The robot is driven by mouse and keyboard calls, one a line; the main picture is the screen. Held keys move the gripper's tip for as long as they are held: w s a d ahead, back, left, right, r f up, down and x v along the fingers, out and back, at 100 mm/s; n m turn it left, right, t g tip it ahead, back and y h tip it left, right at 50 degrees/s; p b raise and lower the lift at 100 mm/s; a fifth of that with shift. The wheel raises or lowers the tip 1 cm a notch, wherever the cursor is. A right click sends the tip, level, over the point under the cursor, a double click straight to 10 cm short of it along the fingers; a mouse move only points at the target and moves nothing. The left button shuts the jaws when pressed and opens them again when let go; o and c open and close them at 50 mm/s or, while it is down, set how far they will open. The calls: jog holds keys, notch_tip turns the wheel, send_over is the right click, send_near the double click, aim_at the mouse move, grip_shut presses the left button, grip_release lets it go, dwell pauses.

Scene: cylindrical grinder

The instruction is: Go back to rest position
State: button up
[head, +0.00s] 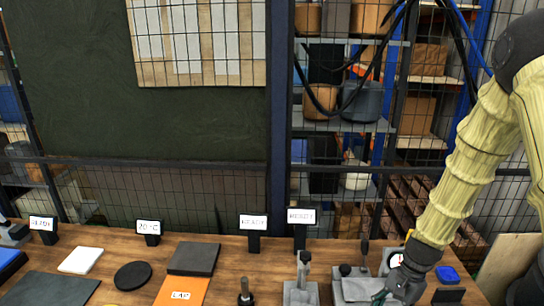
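My gripper (384,297) is at the lower right of the head view, at the end of my yellow-sleeved arm, pointing down toward the wooden bench (335,252). It is low over a grey metal fixture (354,288) and overlaps it in the picture. I cannot tell whether they touch. The fingers are small, dark and partly cut off by the bottom edge, so their opening is unclear. No held object can be made out.
A round-dial gauge (396,260) stands right beside my gripper, with a blue block (447,274) to its right. Another grey fixture (304,280) and a dark-handled tool (245,293) stand to the left. Small signs (253,222) line the back. A mesh fence (340,170) rises behind.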

jog(key=s+a+f+n+h, duration=0.25)
jog(key=s+f+n, duration=0.35)
jog(key=s+f, duration=0.9)
jog(key=s+a+f+n+t, duration=0.1)
jog(key=s+a+f+n, duration=0.25)
jog(key=s, duration=0.35)
jog(key=s+a+f+n+t, duration=0.1)
jog(key=s+a+f+n, duration=0.1)
jog(key=s+f, duration=0.3)
notch_tip(320, 180, down, 10)
jog(key=s+b, duration=0.1)
jog(key=b, duration=1)
jog(key=shift+a+r+h, duration=0.15)
jog(key=shift+a+h, duration=0.1)
jog(key=shift+h, duration=0.1)
